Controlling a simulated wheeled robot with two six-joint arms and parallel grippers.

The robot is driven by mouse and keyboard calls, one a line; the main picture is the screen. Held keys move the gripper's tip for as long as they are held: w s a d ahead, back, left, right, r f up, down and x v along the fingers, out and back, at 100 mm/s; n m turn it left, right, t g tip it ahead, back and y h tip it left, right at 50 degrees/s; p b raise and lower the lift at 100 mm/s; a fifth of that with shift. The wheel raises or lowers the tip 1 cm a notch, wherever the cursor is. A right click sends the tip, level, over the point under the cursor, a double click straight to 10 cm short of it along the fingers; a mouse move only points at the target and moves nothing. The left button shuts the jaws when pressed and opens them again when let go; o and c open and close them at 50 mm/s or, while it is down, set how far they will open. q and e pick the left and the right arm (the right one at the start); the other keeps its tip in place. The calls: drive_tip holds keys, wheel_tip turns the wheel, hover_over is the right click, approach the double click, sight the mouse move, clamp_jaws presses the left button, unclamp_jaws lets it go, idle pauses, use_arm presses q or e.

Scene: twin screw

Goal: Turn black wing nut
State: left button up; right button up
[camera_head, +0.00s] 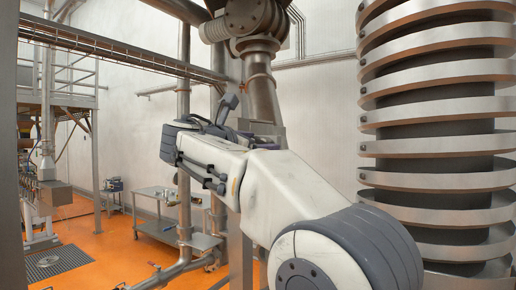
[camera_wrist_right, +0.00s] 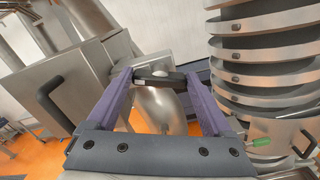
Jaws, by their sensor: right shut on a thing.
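The black wing nut (camera_wrist_right: 158,83) lies across the gap between the two purple fingers of my right gripper (camera_wrist_right: 157,76) in the right wrist view. Both fingertips meet its ends, and the gripper is shut on it. Behind the nut is a pale round tip on a shiny metal pipe. In the head view a dark lever-like piece (camera_head: 228,103) rises beyond my right wrist, likely the wing nut; my arm hides most of the gripper there. My left gripper is not in view.
A tall metal spiral column (camera_head: 437,123) stands close on the right. A steel box with a black handle (camera_wrist_right: 62,102) is at the left in the wrist view. A vertical pipe (camera_head: 262,90) rises behind my wrist. A low metal table (camera_head: 180,235) stands farther back on the orange floor.

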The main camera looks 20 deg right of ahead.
drive_tip(key=m+b, duration=0.1)
drive_tip(key=m, duration=0.2)
drive_tip(key=m+b, duration=0.2)
drive_tip(key=m, duration=0.1)
drive_tip(key=shift+s+d+f, duration=0.1)
drive_tip(key=shift+f, duration=0.1)
drive_tip(key=shift+f+m+b, duration=0.2)
drive_tip(key=shift+m+b, duration=1.1)
drive_tip(key=shift+m, duration=3.05)
drive_tip(key=shift+f+m+b, duration=0.15)
drive_tip(key=shift+m+b, duration=1.1)
drive_tip(key=shift+m, duration=3.1)
drive_tip(key=o, duration=1.1)
drive_tip(key=shift+o, duration=0.2)
